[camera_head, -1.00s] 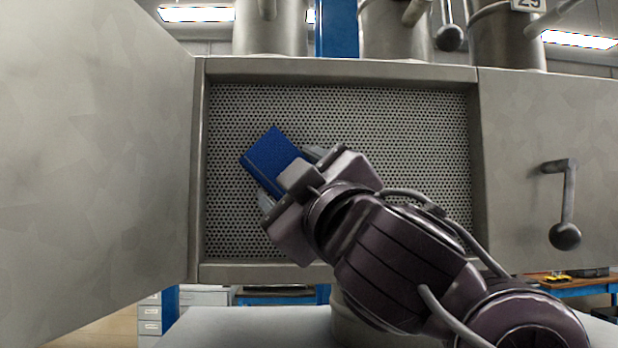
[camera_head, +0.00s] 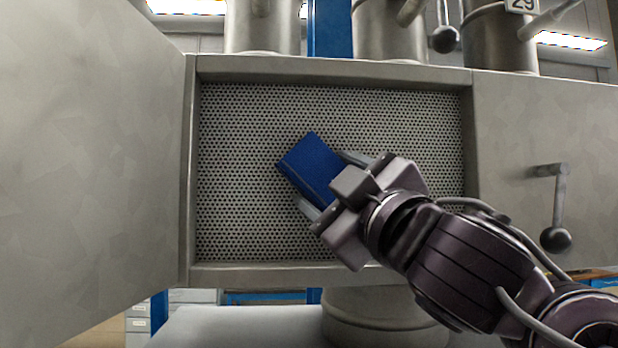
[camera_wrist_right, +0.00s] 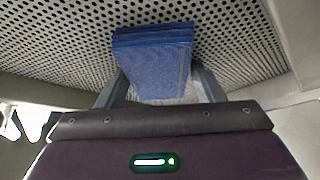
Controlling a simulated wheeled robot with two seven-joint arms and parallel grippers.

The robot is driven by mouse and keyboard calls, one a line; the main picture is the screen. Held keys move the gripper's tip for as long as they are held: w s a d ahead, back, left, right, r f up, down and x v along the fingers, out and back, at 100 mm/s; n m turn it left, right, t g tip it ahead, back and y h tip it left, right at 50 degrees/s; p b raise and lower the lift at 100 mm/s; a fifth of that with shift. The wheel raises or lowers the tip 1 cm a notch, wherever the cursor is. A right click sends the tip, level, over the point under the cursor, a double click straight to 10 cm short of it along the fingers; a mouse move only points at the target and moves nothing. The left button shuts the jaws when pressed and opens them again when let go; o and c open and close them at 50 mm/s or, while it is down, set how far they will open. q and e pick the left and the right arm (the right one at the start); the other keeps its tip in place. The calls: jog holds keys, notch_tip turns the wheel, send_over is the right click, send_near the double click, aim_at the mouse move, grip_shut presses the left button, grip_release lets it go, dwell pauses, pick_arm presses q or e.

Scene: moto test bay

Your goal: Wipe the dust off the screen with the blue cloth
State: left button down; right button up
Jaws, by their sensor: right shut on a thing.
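The screen (camera_head: 240,150) is a grey perforated panel set back in a metal frame; it fills the upper part of the right wrist view (camera_wrist_right: 225,40). No distinct dust patch can be made out on it. The blue cloth (camera_head: 312,165) is a folded pad, tilted, in front of the middle of the screen. My right gripper (camera_head: 335,185) is shut on the cloth, with a finger on either side of it. In the right wrist view the cloth (camera_wrist_right: 158,65) reaches up to the screen, but I cannot tell whether it touches. My left gripper is out of view.
A metal door (camera_head: 90,170) stands open on the left. A closed panel with a ball-ended lever (camera_head: 555,238) is on the right. The frame's lower edge (camera_head: 300,274) borders the screen below. Metal cylinders (camera_head: 390,30) stand above.

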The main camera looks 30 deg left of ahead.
jog(key=shift+w+d+f+p, duration=0.1)
jog(key=shift+w+d+p, duration=0.15)
jog(key=shift+w+d, duration=0.6)
jog(key=shift+w+d+r+p, duration=0.1)
jog(key=shift+w+d+p, duration=0.15)
jog(key=shift+w+d, duration=0.6)
jog(key=shift+w+d+f+p, duration=0.1)
jog(key=shift+w+d+p, duration=0.25)
jog(key=shift+d, duration=0.95)
jog(key=shift+w+d, duration=0.6)
jog(key=shift+d, duration=0.25)
jog(key=shift+w+d, duration=0.25)
jog(key=shift+d, duration=0.2)
jog(key=shift+s+a, duration=0.1)
jog(key=shift+s+d+p, duration=0.15)
jog(key=shift+s+d, duration=0.4)
jog(key=shift+s, duration=0.3)
jog(key=shift+s+d+p, duration=0.2)
jog(key=shift+s+d, duration=0.35)
jog(key=shift+s, duration=0.25)
jog(key=shift+s+d+p, duration=0.15)
jog(key=shift+s+d, duration=0.4)
jog(key=shift+s, duration=0.3)
